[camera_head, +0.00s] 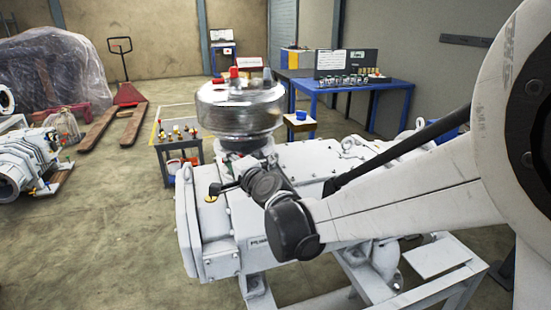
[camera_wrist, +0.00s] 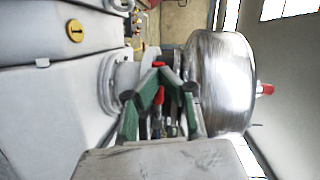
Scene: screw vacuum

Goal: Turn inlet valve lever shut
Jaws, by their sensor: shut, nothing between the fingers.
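My gripper (camera_wrist: 159,74) shows in the wrist view as two green fingers whose tips come together, with nothing held. A small red part (camera_wrist: 158,64), possibly the inlet valve lever's handle, shows right at the fingertips; I cannot tell whether they touch it. The tips are between a pale round flange (camera_wrist: 108,84) of the pump and a shiny metal cylinder (camera_wrist: 222,80). In the head view the cylinder (camera_head: 240,108) stands upright on the white pump (camera_head: 320,165). My wrist is in front of its base there, so the lever and fingertips are not clearly visible.
A yellow cap (camera_head: 212,198) is on the pump's near end. Lifting eyes stick up from the pump's top. A small tool stand (camera_head: 178,145) is behind left, and a blue workbench (camera_head: 355,88) is behind right. Open floor is at left.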

